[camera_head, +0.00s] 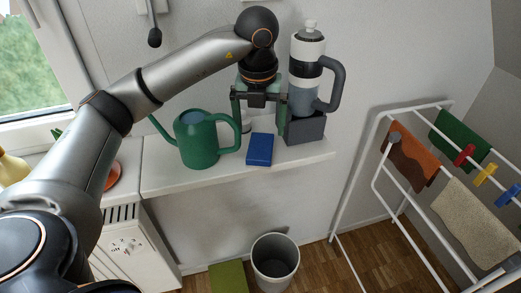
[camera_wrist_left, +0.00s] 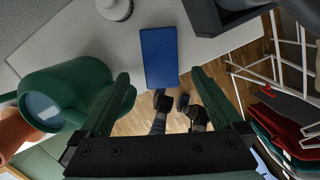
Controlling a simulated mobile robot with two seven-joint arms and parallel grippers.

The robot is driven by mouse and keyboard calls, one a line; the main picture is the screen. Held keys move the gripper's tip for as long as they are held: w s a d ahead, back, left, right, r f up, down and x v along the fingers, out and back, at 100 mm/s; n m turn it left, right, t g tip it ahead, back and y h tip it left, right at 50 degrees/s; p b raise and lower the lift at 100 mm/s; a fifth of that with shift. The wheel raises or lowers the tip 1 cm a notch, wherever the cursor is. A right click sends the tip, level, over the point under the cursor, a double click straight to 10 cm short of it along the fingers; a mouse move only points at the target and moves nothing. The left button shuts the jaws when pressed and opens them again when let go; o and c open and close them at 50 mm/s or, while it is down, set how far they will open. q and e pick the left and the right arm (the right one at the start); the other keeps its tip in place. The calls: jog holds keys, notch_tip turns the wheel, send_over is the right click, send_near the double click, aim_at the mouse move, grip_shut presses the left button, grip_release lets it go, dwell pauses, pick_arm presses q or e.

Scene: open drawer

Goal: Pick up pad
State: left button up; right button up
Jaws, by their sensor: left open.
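A flat blue pad (camera_head: 260,149) lies on the white shelf (camera_head: 310,153), near its front edge, between a green watering can and a grey holder. My left gripper (camera_head: 258,124) is above the pad, pointing down, with its two green fingers spread and nothing between them. In the left wrist view, the pad (camera_wrist_left: 159,58) shows just beyond the open fingertips (camera_wrist_left: 160,80), roughly centred between them. The fingers appear apart from the pad. My right gripper does not show.
The green watering can (camera_head: 196,142) stands close left of the gripper. A grey holder (camera_head: 303,128) with a large bottle (camera_head: 304,72) stands close right. A small white object (camera_wrist_left: 114,8) is behind the pad. A bin (camera_head: 275,262) and drying rack (camera_head: 376,150) are below and right.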

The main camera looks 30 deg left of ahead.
aim_at(260, 146)
pick_arm(q)
jog(key=f, duration=0.4)
jog(key=w+f, duration=0.1)
jog(key=f, duration=0.1)
jog(key=shift+a+f, duration=0.2)
jog(key=shift+f, duration=0.1)
jog(key=shift+c, duration=0.4)
jog(key=c, duration=1.4)
jog(key=shift+r, duration=0.7)
jog(key=s+d+r, duration=0.3)
jog(key=r, duration=0.1)
jog(key=s+d+r, duration=0.3)
jog(key=d, duration=0.1)
jog(key=s+d+r+p, duration=0.1)
jog(key=s+d+r, duration=0.2)
jog(key=r, duration=0.1)
jog(key=shift+d+r, duration=0.3)
jog(key=shift+d, duration=0.05)
